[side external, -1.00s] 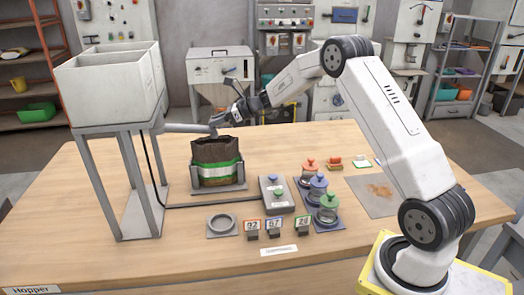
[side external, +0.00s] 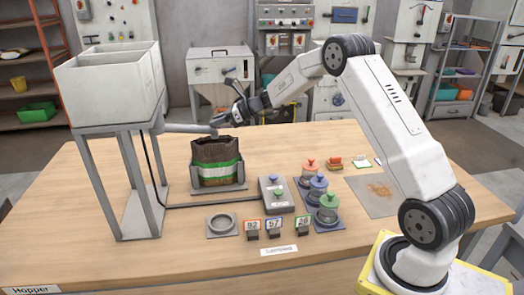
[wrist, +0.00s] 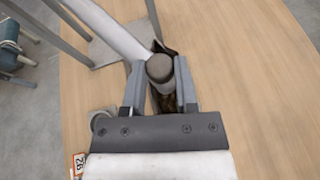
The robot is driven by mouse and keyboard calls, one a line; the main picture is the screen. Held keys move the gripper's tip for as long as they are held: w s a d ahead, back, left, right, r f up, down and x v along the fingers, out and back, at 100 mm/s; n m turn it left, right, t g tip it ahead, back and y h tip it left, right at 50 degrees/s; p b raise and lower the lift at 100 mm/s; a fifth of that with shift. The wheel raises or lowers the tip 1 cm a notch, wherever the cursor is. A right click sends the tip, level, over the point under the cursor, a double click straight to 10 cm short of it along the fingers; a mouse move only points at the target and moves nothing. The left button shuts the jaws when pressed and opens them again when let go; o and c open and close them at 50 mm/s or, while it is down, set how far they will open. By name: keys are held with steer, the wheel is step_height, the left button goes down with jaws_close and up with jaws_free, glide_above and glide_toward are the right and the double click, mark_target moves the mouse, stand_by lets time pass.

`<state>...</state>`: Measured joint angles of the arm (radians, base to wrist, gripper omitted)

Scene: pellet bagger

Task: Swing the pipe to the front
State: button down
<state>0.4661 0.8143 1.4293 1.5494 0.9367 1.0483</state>
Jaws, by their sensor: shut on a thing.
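The pipe (side external: 188,128) is a grey tube that runs from the hopper (side external: 110,85) out to the right, ending in a downturned spout above the bag. My gripper (side external: 216,121) is at the pipe's outer end. In the wrist view the gripper (wrist: 162,85) has its two fingers on either side of the pipe's round grey end (wrist: 160,68), shut on it. The bag (side external: 216,163) is brown with a green and white band and stands open in a grey holder under the spout. In the wrist view the bag is mostly hidden behind the pipe end and fingers.
A grey ring (side external: 221,224) lies on the table in front of the bag. A box with a green button (side external: 277,194), number tags (side external: 274,228) and lidded jars (side external: 318,190) stand to the right.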

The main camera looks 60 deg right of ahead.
steer(key=s+a+m+t+h, duration=0.2)
steer(key=s+a+m+h, duration=0.2)
steer(key=s+m+h, duration=0.2)
steer(key=shift+s+a+h, duration=0.3)
steer(key=shift+s+a, duration=0.1)
steer(key=shift+s, duration=0.95)
steer(key=shift+c, duration=1.8)
jaws_free()
steer(key=shift+s+r, duration=0.1)
steer(key=shift+s, duration=0.05)
steer(key=v, duration=0.7)
steer(key=shift+s, duration=0.3)
steer(key=shift+a, duration=0.1)
